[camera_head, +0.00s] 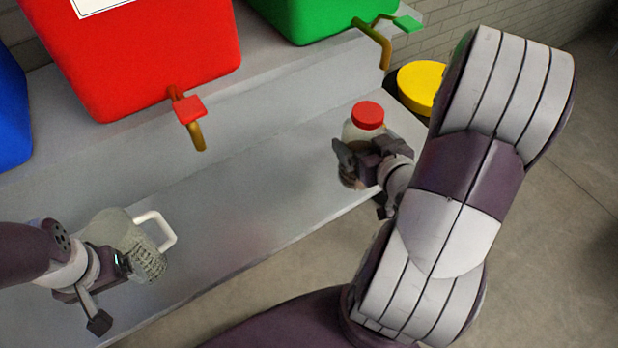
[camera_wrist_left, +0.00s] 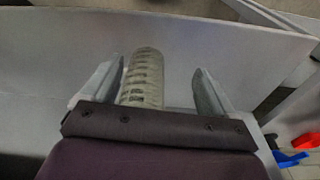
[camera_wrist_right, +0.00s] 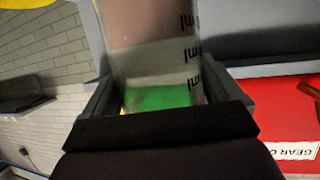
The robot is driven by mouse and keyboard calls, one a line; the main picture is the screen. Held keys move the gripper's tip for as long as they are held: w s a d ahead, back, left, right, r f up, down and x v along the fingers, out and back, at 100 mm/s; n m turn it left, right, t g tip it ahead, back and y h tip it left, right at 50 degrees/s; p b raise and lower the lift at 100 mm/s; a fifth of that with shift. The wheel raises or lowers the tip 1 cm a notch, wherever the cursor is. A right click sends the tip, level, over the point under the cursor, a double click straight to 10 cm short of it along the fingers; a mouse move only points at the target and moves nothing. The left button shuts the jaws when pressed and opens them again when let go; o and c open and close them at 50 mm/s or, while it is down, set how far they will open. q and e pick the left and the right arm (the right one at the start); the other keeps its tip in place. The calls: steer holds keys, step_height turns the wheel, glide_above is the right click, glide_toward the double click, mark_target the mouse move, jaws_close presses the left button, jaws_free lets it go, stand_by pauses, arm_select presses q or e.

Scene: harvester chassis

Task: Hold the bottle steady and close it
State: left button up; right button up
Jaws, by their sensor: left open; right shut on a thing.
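The bottle (camera_head: 359,134) is clear with a red cap (camera_head: 368,115) on its top. It stands upright at the right end of the grey bench; I cannot tell how tight the cap is. My right gripper (camera_head: 358,165) is shut on the bottle's body. The right wrist view shows the clear bottle wall (camera_wrist_right: 150,60) with ml marks between the fingers, and green showing through it. My left gripper (camera_head: 122,290) is open at the bench's left, close to a clear jug; in the left wrist view (camera_wrist_left: 158,90) its fingers stand apart.
Red (camera_head: 150,60) and green (camera_head: 310,15) bins with taps stand behind. The bench (camera_head: 250,180) is clear between the grippers.

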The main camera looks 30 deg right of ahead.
steer(key=w+a+f+b, duration=0.1)
steer(key=w+a+f, duration=0.5)
steer(key=w, duration=0.4)
steer(key=shift+w+f+b, duration=0.15)
steer(key=shift+f+b, duration=0.2)
steer(key=shift+f, duration=0.2)
steer(key=shift+a, duration=0.1)
step_height(320, 180, down, 4)
steer(key=shift+b, duration=0.3)
